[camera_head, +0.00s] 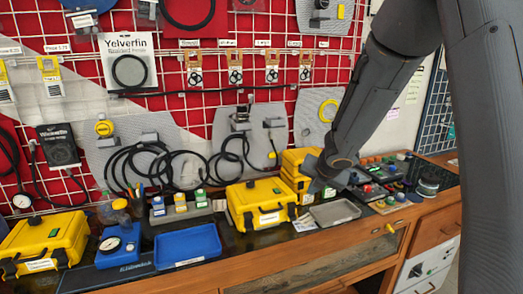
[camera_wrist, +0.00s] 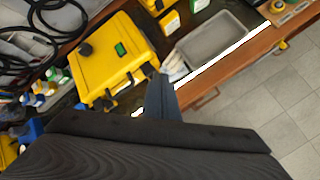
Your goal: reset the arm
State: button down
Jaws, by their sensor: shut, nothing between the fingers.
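My arm comes down from the upper right in the head view. My gripper (camera_head: 316,182) is above the workbench, between a yellow case (camera_head: 262,203) and a grey tray (camera_head: 335,211). In the wrist view my gripper (camera_wrist: 160,82) has its fingers together with nothing between them. It points over the front edge of the bench, with the yellow case (camera_wrist: 112,60) to its left and the grey tray (camera_wrist: 212,38) to its upper right. It appears apart from both.
A blue tray (camera_head: 188,246) and another yellow case (camera_head: 45,243) are on the bench at left. Small parts crowd the bench's right end. A red pegboard (camera_head: 225,60) with hoses stands behind. Bare floor (camera_wrist: 270,100) lies in front of the bench.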

jog(key=s+f+m+g+b, duration=0.2)
jog(key=s+f+m, duration=0.1)
jog(key=s+m, duration=0.6)
jog(key=s+f+m+g+b, duration=0.2)
jog(key=s+f+m, duration=0.1)
jog(key=s+m, duration=0.6)
jog(key=s+f+m+g+b, duration=0.2)
jog(key=s+m, duration=0.6)
jog(key=m, duration=0.4)
jog(key=shift+s+f+h, duration=0.3)
jog(key=shift+s+f, duration=0.1)
jog(key=shift+f, duration=0.45)
jog(key=shift+a, duration=0.1)
